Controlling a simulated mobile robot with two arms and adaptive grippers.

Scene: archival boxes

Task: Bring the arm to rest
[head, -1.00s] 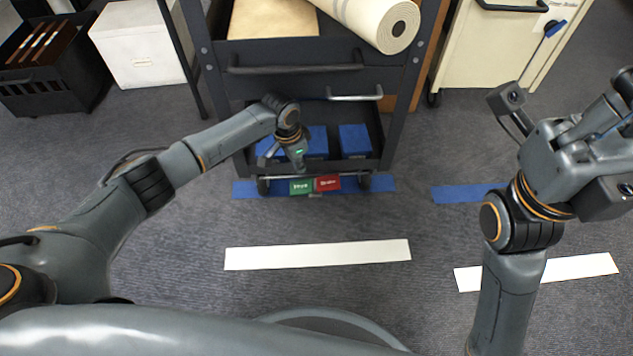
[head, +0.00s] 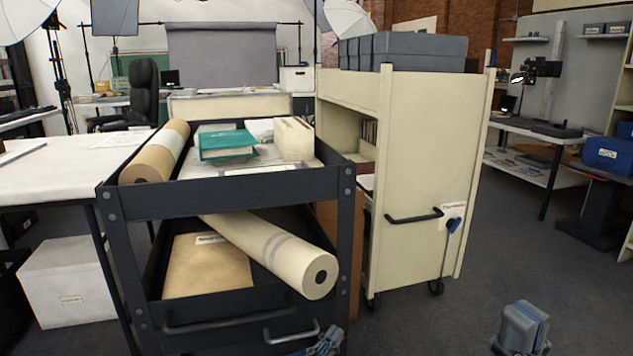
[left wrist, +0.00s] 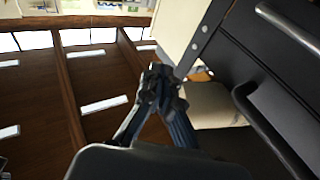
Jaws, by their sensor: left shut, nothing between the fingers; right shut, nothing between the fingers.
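My left gripper (head: 325,343) shows at the bottom edge of the head view, in front of the dark cart's lower handle. In the left wrist view its fingers (left wrist: 160,82) meet at the tips and hold nothing. I cannot tell how far the fingers are from the cart. My right gripper (head: 522,328) shows at the lower right of the head view, over the bare floor, shut with nothing visible in it. Most of both arms is out of view.
The dark cart (head: 235,198) carries paper rolls (head: 275,255), a green book (head: 228,145) and a folder (head: 208,267). In the left wrist view its handle (left wrist: 275,135) is close on the right. A cream cart (head: 425,160) stands beside it. Floor (head: 440,325) at the right is clear.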

